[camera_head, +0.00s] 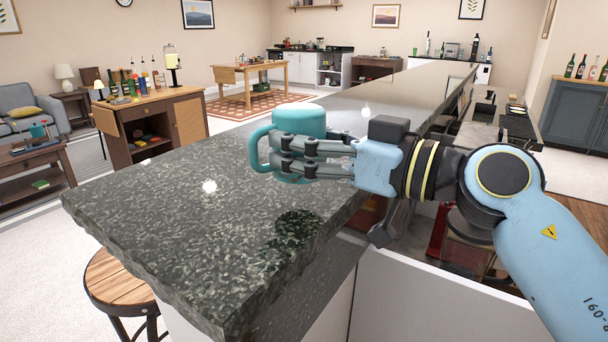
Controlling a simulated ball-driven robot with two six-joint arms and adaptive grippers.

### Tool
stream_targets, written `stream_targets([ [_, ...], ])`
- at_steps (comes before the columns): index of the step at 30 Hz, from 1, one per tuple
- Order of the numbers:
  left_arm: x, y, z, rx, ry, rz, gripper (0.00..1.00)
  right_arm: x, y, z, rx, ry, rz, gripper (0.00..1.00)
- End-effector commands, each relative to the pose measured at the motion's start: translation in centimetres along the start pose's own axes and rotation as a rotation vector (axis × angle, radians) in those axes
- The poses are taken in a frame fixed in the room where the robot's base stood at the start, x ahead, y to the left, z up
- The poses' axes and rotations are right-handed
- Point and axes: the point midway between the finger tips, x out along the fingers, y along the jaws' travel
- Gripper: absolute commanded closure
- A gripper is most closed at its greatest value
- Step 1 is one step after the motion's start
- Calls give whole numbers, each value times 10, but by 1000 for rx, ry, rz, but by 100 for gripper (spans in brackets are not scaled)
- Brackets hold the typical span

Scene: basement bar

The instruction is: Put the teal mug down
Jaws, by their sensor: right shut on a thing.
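The teal mug (299,121) is held above the dark speckled stone counter (190,210), with its handle at the left. My right gripper (285,156) reaches in from the right and is shut on the mug. Its dark fingers hide much of the mug's lower body. A dark patch, like a shadow or reflection, shows on the counter below, with a gap between it and the mug. I cannot tell whether the mug's top is open. My left gripper is not in view.
The counter top is bare around the mug, with rough edges at its left and front. A round wooden stool (118,282) stands below the left edge. A lower bar well with dark red items lies under my right arm. A bottle cabinet (150,128) stands farther left.

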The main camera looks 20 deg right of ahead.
Motion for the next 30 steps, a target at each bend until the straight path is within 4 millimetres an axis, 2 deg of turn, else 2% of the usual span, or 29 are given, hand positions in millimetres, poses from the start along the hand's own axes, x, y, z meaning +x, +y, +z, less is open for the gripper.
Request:
stream_targets([
  [9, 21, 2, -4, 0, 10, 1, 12, 0, 0, 41, 1, 0, 1, 83],
  [19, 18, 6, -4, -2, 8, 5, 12, 0, 0, 41, 2, 1, 0, 83],
  [20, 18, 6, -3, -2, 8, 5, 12, 0, 0, 42, 1, 0, 0, 39],
  [25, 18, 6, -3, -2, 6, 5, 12, 0, 0, 42, 1, 0, 0, 16],
  [30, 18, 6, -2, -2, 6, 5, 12, 0, 0, 42, 1, 0, 0, 16],
])
